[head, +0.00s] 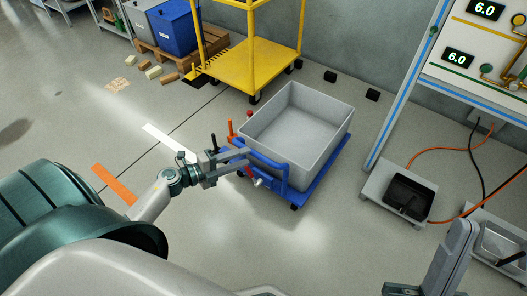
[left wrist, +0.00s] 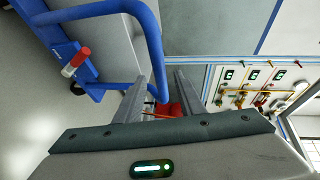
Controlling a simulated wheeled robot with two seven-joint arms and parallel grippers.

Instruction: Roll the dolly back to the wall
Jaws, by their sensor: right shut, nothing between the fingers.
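The blue dolly (head: 318,186) stands on the floor with a grey open crate (head: 298,125) on top. Its blue handle frame (head: 268,166) faces my left arm. My left gripper (head: 242,158) is at this handle, its fingers apart. In the left wrist view the blue handle bar (left wrist: 157,50) runs down to between the open fingers; whether they touch it I cannot tell. A red-and-white knob (left wrist: 76,62) shows on the dolly. The grey wall (head: 345,45) is behind the dolly. My right gripper (head: 425,285) is shut and empty at the bottom right, partly cut off.
Two black blocks (head: 372,95) lie at the wall's foot. A yellow cart (head: 250,65) stands behind the dolly to the left. A gauge panel stand (head: 410,90), a grey box with a black tray (head: 405,195) and orange cables are at the right. Floor left of the dolly is mostly clear.

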